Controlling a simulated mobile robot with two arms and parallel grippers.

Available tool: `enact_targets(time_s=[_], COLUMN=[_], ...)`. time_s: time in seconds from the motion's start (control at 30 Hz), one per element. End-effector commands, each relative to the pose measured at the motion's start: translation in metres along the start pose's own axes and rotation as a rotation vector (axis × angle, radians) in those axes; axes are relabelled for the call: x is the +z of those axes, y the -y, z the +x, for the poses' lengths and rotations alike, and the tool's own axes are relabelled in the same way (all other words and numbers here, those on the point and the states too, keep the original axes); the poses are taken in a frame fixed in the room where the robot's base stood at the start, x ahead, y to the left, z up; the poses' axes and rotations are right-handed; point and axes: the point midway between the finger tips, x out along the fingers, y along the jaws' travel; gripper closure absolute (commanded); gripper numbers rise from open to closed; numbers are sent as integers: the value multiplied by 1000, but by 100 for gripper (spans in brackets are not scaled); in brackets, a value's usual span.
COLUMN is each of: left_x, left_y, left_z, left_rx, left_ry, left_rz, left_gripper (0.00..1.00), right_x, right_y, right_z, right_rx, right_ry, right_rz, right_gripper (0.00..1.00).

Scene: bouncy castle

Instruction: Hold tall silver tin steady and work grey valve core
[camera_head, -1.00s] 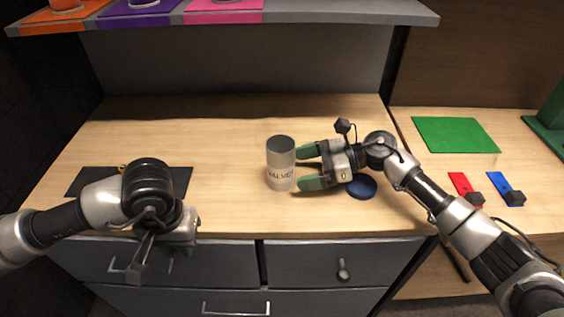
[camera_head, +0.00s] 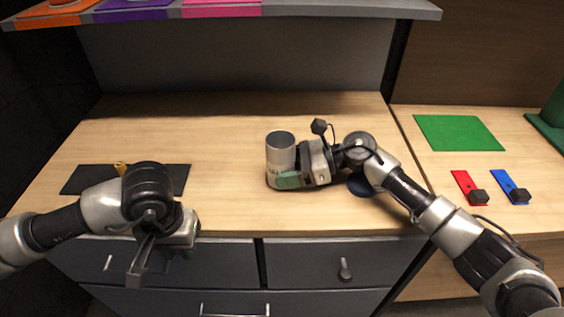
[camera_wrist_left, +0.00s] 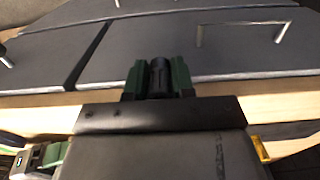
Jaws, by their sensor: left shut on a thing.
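The tall silver tin (camera_head: 280,152) stands upright on the wooden worktop, its top open. My right gripper (camera_head: 290,168) is at the tin from the right. Its near green finger lies across the lower front of the tin and covers part of the label; the far finger is hidden, so its grip is unclear. My left gripper (camera_wrist_left: 159,78) is shut on a dark grey cylinder (camera_wrist_left: 159,72) that shows between its green fingers in the left wrist view. It may be the grey valve core. In the head view my left gripper is over the front edge, its fingers mostly hidden.
A dark mat (camera_head: 90,180) with a small yellow thing (camera_head: 121,168) lies behind my left arm. A dark blue disc (camera_head: 360,186) lies right of the tin, partly hidden. A green mat (camera_head: 460,133) and red (camera_head: 464,182) and blue (camera_head: 508,184) plates lie right. The worktop's back is clear.

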Motion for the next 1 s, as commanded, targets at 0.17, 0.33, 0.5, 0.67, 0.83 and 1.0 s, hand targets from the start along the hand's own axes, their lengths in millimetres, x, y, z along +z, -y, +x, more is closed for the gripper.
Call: enact_targets(time_s=[0.17,0.33,0.5,0.67,0.83,1.0], left_x=[-2,-29,-81,-128,-162,-176], left_y=[0,-2,-33,-72,-118,-152], left_z=[-1,-18,-49,-95,-153,-201], left_rx=[0,2,3,2,0,-1], left_ry=[-1,-5,-9,-9,-8,-4], left_rz=[-6,-88,-82,-58,-28,-10], left_gripper=[99,99,99,99,99,99], right_x=[0,0,0,0,0,-1], right_y=[0,0,0,0,0,0], right_z=[0,0,0,0,0,0], right_rx=[-1,-1,-1,-1,-1,0], right_ry=[0,0,0,0,0,0], right_rz=[0,0,0,0,1,1], right_gripper=[48,48,48,48,48,48])
